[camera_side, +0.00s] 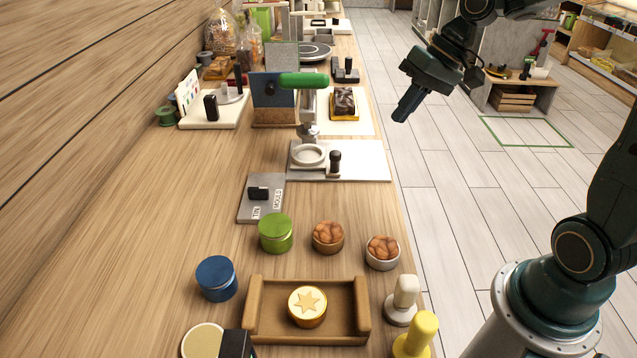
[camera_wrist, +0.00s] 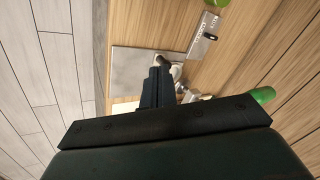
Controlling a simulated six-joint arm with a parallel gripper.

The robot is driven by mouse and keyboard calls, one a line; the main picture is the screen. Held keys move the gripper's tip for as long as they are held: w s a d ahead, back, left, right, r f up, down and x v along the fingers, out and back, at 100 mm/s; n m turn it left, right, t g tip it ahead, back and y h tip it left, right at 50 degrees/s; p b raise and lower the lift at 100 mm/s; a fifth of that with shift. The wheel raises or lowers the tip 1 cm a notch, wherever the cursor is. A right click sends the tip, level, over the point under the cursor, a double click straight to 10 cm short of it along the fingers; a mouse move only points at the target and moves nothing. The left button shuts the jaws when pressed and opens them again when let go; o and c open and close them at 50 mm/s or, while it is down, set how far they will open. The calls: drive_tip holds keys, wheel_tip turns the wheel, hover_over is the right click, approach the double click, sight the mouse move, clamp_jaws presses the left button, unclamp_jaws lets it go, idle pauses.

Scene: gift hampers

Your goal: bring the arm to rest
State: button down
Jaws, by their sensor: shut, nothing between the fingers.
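My gripper (camera_side: 404,108) hangs in the air over the floor, just right of the table edge in the side view, pointing down and to the left. Its fingers are together and nothing is between them. In the wrist view the shut fingers (camera_wrist: 158,86) stand in front of a grey metal plate (camera_wrist: 140,62) on the table. My gripper touches nothing.
A press with a green handle (camera_side: 303,80) stands on the table. Nearer are a wooden tray (camera_side: 258,310) holding a gold star-topped tin (camera_side: 307,306), a green tin (camera_side: 275,233), a blue tin (camera_side: 216,278) and two nut-filled tins. The floor (camera_side: 450,190) around my gripper is clear.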

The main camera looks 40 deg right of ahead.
drive_tip(key=s+a+r+n+t+h, duration=0.1)
drive_tip(key=s+a+r+h, duration=0.1)
drive_tip(key=s, duration=0.6)
drive_tip(key=s+a+r+n+t+h, duration=0.1)
drive_tip(key=s+a+n+h, duration=0.1)
drive_tip(key=s, duration=0.7)
drive_tip(key=shift+s+a+r, duration=0.2)
drive_tip(key=shift+a+r, duration=0.05)
drive_tip(key=shift+r, duration=0.1)
